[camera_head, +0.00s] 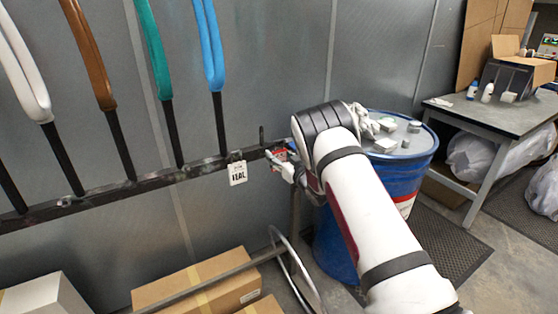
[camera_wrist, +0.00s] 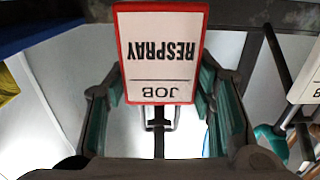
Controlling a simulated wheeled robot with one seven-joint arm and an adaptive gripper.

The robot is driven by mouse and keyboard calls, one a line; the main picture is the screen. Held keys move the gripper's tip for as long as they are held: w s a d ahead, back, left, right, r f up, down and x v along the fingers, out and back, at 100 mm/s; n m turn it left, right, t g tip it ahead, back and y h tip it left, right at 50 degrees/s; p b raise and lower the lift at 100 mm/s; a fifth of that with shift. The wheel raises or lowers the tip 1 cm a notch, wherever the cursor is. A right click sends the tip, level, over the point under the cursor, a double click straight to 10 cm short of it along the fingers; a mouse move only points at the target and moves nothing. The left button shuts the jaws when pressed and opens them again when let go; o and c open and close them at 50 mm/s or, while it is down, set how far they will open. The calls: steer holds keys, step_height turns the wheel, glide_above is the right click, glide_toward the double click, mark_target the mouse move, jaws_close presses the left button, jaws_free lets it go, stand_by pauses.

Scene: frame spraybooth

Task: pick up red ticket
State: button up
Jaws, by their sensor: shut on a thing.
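The red ticket (camera_wrist: 160,52) is a white card with a red border reading "JOB RESPRAY", upside down in the wrist view. My gripper (camera_wrist: 162,84) is shut on it, with a green-padded finger at each side edge. In the head view, my gripper (camera_head: 287,168) is at the right end of the dark rail, against the grey wall. Only a small reddish bit of the ticket (camera_head: 279,153) shows there; my gripper and arm hide the rest. Whether the ticket still touches the rail is unclear.
A white tag (camera_head: 238,173) hangs from the dark rail (camera_head: 150,180) just left of my gripper. Several coloured frame tubes stand above the rail. A blue drum (camera_head: 335,250) with loose items stands behind my arm. Cardboard boxes (camera_head: 205,280) lie below.

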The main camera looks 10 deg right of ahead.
steer(key=shift+s+d+r, duration=0.15)
steer(key=shift+s+r, duration=0.2)
steer(key=shift+r, duration=0.05)
steer(key=s+d+r, duration=0.2)
steer(key=s+r, duration=0.1)
steer(key=s, duration=0.3)
steer(key=s+d+r+p, duration=0.1)
steer(key=s+d+r, duration=0.1)
steer(key=s+r, duration=0.2)
steer(key=s, duration=0.2)
steer(key=shift+s+r, duration=0.15)
steer(key=shift+s, duration=0.2)
